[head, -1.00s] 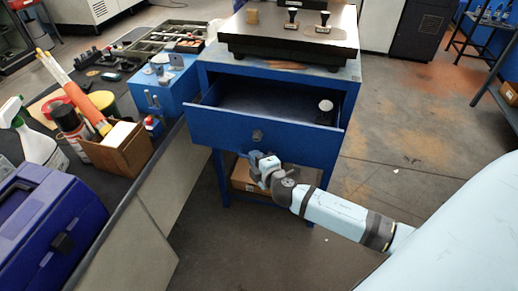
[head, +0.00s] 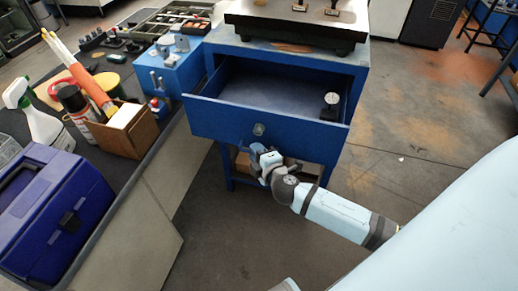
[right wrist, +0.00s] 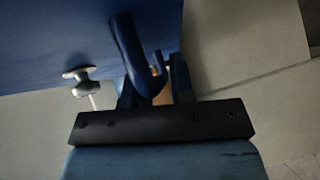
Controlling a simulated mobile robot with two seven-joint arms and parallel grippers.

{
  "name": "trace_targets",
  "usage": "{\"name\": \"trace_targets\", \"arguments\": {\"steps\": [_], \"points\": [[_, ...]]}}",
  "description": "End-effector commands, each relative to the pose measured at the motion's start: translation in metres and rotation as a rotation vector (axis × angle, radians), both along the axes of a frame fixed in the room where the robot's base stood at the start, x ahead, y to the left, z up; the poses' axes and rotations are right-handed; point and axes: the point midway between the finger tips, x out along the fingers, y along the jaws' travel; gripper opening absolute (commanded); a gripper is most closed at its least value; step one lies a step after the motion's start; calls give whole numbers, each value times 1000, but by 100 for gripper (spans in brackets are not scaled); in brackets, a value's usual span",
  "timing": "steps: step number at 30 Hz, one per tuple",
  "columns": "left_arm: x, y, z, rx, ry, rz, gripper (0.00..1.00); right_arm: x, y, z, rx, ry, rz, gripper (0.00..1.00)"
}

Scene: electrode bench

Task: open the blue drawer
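The blue drawer (head: 225,124) is pulled well out of the blue cabinet (head: 352,75), and its inside shows. A round metal knob (head: 259,129) is on its front; it also shows in the right wrist view (right wrist: 78,73). My right gripper (head: 262,156) is just below the knob, close to the drawer front. In the right wrist view my right gripper (right wrist: 160,68) has a gap between its fingers, with the knob outside them to the left. A small dark and silver object (head: 330,107) stands inside the drawer at the right. My left gripper is not in view.
A dark plate (head: 290,30) with small stamp-like objects is on the cabinet. A cardboard box (head: 243,164) is under the drawer. At left, a bench (head: 130,185) holds a blue case (head: 45,215), a spray bottle (head: 35,122) and tools. Floor is clear at right.

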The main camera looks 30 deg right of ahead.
Motion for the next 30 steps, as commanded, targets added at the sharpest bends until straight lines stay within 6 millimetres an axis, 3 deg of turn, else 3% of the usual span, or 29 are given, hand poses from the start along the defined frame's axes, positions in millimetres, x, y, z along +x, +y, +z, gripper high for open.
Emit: {"name": "trace_targets", "arguments": {"steps": [5,18,24,30], "points": [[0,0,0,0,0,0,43,-15,1,1,1,2,0,22],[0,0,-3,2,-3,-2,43,-108,7,14,2,4,-2,22],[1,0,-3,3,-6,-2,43,-130,9,19,1,1,1,22],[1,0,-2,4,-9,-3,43,-136,9,20,1,1,0,22]]}}
